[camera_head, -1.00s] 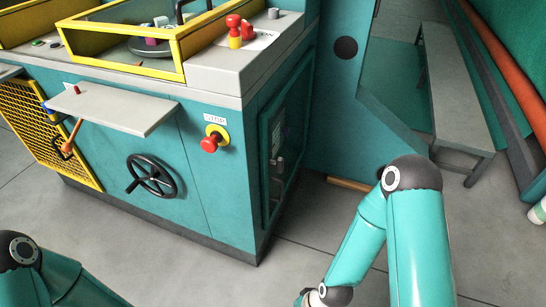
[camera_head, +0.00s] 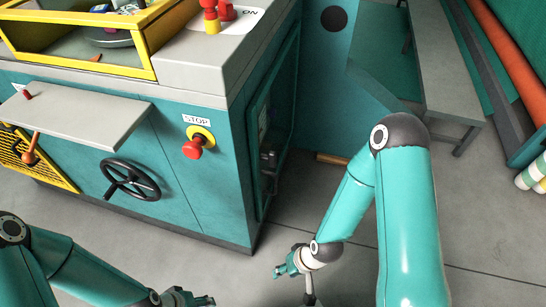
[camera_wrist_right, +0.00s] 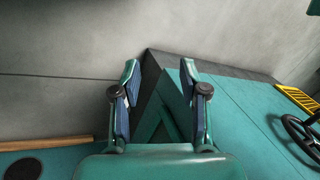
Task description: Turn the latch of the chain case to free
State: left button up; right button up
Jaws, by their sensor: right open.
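The chain case (camera_head: 283,110) is a teal framed door on the narrow right side of the machine, seen at a steep angle in the head view. Its grey metal latch (camera_head: 269,161) sits near the door's front edge; its exact setting is too small to tell. My right gripper (camera_head: 279,271) is low over the floor, right of the machine's corner and apart from the latch. In the right wrist view its two fingers (camera_wrist_right: 159,75) are spread and empty, with the machine's side beyond. My left gripper (camera_head: 190,299) shows only partly at the bottom edge.
A red stop button (camera_head: 193,149) and a black handwheel (camera_head: 131,179) stick out from the machine's front. A grey shelf (camera_head: 75,118) juts out at left. A grey bench (camera_head: 440,70) stands at the right.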

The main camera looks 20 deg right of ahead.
jog(key=w+d+r+n+t+y, duration=0.1)
jog(key=w+d+r+t, duration=0.15)
jog(key=w, duration=0.45)
jog(key=w+d+r+n+t, duration=0.1)
jog(key=w+d+t, duration=0.15)
jog(key=w, duration=0.45)
jog(key=n+t+y+p, duration=0.2)
jog(key=n+t+y, duration=0.2)
jog(key=n+y, duration=0.65)
send_near(276, 160)
jog(key=shift+n+h, duration=0.25)
jog(key=shift+n, duration=0.1)
jog(key=x, duration=1.1)
jog(key=shift+r, duration=0.15)
grip_shut()
